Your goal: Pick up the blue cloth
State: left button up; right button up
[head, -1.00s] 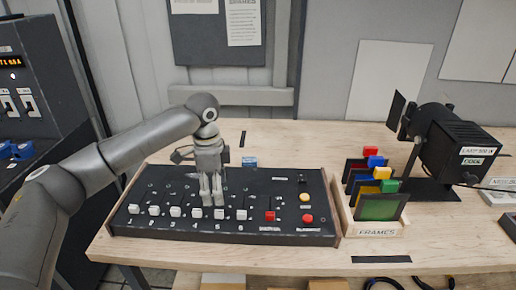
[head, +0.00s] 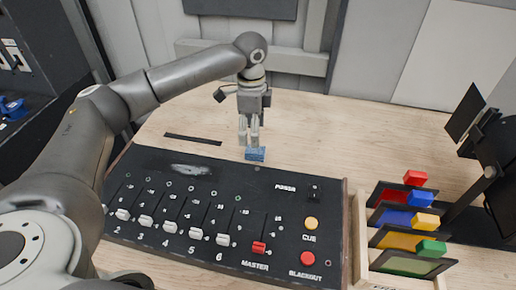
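The blue cloth (head: 255,154) is a small folded block on the wooden table, just behind the black control desk. My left gripper (head: 249,145) points down directly above or just behind the cloth. Its two fingers are close together with a narrow gap between them. The fingertips overlap the cloth's back edge in the picture, and I cannot tell whether they touch it. My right gripper is not in view.
The black control desk (head: 150,240) with sliders and buttons fills the front, with a pale smear (head: 190,170) on its top. A rack of coloured frames (head: 362,240) and a black lamp (head: 492,150) stand at right. Table behind the cloth is clear.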

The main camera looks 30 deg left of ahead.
aim_at(255, 150)
pick_arm(q)
notch_tip(255, 150, down, 2)
jog(key=shift+s+f, duration=0.1)
jog(key=shift+f, duration=0.05)
jog(key=f, duration=0.1)
jog(key=f+p, duration=0.1)
jog(key=f, duration=0.2)
jog(key=shift+w+d+f+p, duration=0.3)
jog(key=shift+f, duration=0.7)
jog(key=c, duration=0.9)
